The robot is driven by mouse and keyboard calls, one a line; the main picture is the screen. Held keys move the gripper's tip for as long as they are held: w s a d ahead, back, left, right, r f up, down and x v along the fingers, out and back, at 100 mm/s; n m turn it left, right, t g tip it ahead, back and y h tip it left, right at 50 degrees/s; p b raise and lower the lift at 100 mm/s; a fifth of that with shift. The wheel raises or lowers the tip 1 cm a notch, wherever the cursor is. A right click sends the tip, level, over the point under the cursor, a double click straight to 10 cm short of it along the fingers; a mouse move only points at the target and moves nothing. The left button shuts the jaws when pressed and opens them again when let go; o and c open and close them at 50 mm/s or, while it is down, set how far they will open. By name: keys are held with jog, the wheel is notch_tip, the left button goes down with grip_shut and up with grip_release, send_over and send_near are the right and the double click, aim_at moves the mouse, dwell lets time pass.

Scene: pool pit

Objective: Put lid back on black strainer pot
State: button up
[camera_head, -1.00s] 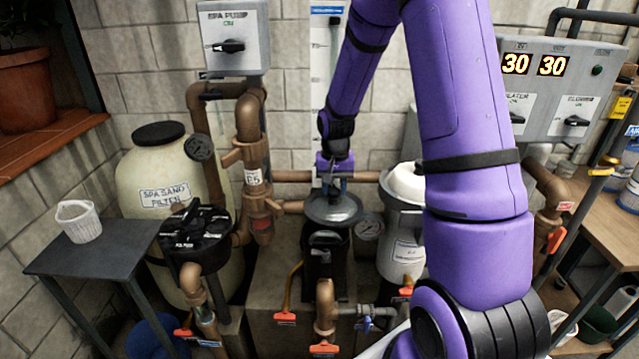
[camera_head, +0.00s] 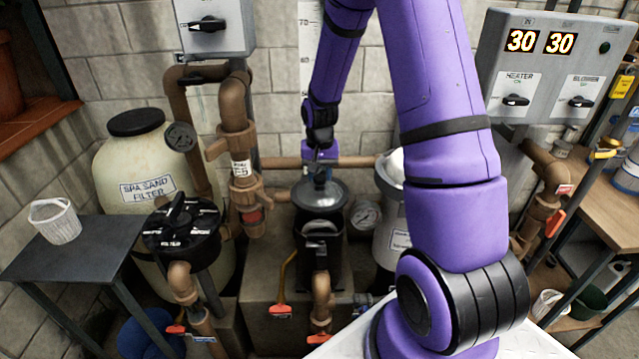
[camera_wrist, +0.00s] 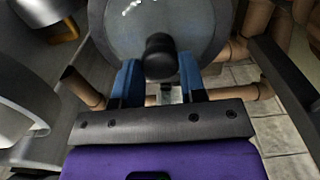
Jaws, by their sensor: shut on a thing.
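The lid (camera_head: 320,193) is a clear grey disc with a dark rim and a black knob. My gripper (camera_head: 320,157) is shut on its knob from above and behind. The black strainer pot (camera_head: 318,243) stands on a concrete block, upright, with brown pipe at its front. The lid lies nearly level over the pot's mouth and hides it; I cannot tell whether it is seated or just above the rim. In the wrist view the black knob (camera_wrist: 160,56) sits between the blue fingertips of my gripper (camera_wrist: 160,72), with the lid (camera_wrist: 120,25) spread beyond.
A multiport valve (camera_head: 181,226) and the sand filter (camera_head: 125,165) stand left of the pot. A white-lidded canister (camera_head: 388,215) is close on its right. A white basket (camera_head: 54,221) sits on the dark side table (camera_head: 85,255). Brown pipes (camera_head: 275,162) run behind the pot.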

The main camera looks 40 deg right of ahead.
aim_at(320, 178)
jog(key=shift+f, duration=4.9)
jog(key=shift+f, duration=0.25)
jog(key=o, duration=1)
jog(key=shift+o, duration=0.4)
jog(key=shift+r, duration=0.1)
jog(key=shift+r, duration=3.4)
grip_shut()
